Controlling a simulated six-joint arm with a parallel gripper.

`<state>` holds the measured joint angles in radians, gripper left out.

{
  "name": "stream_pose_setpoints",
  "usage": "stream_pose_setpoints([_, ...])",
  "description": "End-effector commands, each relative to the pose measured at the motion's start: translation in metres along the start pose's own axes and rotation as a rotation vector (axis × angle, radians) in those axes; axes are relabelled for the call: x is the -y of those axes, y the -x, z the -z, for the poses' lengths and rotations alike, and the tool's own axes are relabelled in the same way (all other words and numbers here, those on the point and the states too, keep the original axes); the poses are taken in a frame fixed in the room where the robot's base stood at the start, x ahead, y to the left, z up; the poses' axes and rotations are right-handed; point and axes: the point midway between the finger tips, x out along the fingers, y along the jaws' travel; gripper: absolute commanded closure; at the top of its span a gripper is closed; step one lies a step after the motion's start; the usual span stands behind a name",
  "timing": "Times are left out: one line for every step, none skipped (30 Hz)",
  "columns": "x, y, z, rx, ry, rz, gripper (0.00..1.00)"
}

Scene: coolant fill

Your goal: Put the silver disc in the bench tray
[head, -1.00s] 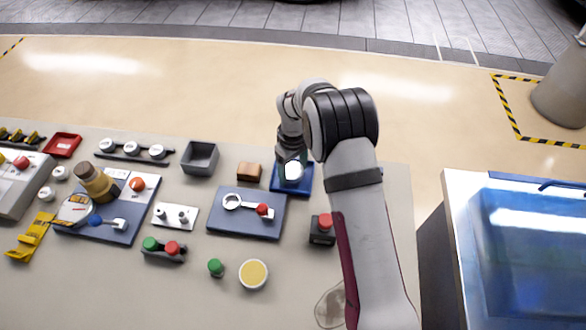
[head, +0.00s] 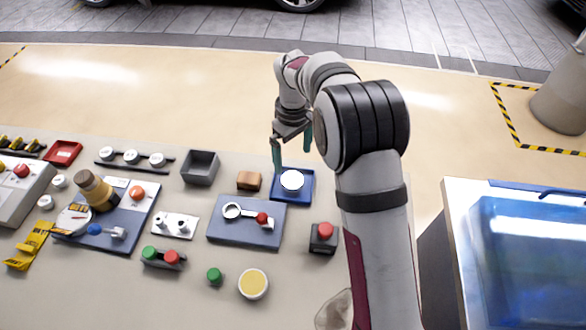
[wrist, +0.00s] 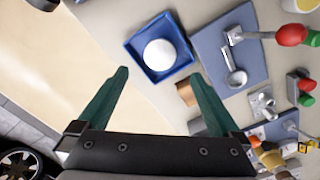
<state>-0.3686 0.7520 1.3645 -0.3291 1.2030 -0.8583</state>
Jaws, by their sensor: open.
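A round, pale, shiny disc (head: 292,180), looking nearly white, lies flat inside the small blue tray (head: 280,198) on the bench. The wrist view also shows the disc (wrist: 160,54) within the walls of the blue tray (wrist: 158,27). My gripper (head: 292,160) is above the tray with its two green fingers spread wide. In the wrist view the fingers of my gripper (wrist: 160,74) stand apart with nothing between them, and the disc is beyond their tips.
A brown block (head: 249,180) and a grey open box (head: 200,167) stand left of the tray. A blue-grey plate with a red-knobbed lever (head: 246,220) is in front. A red button box (head: 323,238) is nearby. A large blue bin (head: 530,250) stands right.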

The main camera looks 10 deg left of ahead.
Motion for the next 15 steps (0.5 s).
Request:
stream_pose_setpoints([0.000,0.008,0.001,-0.002,0.000,-0.002,0.00])
stream_pose_setpoints([0.000,0.011,0.000,-0.002,0.000,-0.001,0.00])
stream_pose_setpoints([0.000,0.014,0.000,-0.001,-0.001,-0.001,0.00])
stream_pose_setpoints([0.000,0.016,0.000,0.000,0.000,-0.001,0.00])
stream_pose_setpoints([0.000,0.017,0.000,0.000,0.000,-0.001,0.00])
stream_pose_setpoints([0.000,0.018,0.000,0.001,0.000,0.000,0.00])
stream_pose_setpoints([0.000,0.018,-0.001,0.001,-0.002,0.000,0.00])
stream_pose_setpoints([0.000,0.020,-0.002,0.000,-0.008,0.001,0.00])
stream_pose_setpoints([0.000,0.026,-0.008,-0.002,-0.032,0.002,0.00])
stream_pose_setpoints([0.000,0.034,-0.016,-0.005,-0.068,0.005,0.00])
stream_pose_setpoints([0.001,0.045,-0.028,-0.008,-0.118,0.010,0.00])
stream_pose_setpoints([0.004,0.063,-0.049,-0.013,-0.207,0.019,0.00])
stream_pose_setpoints([0.008,0.077,-0.070,-0.015,-0.290,0.027,0.00])
stream_pose_setpoints([0.015,0.092,-0.093,-0.018,-0.382,0.037,0.00])
stream_pose_setpoints([0.027,0.107,-0.126,-0.021,-0.513,0.053,0.00])
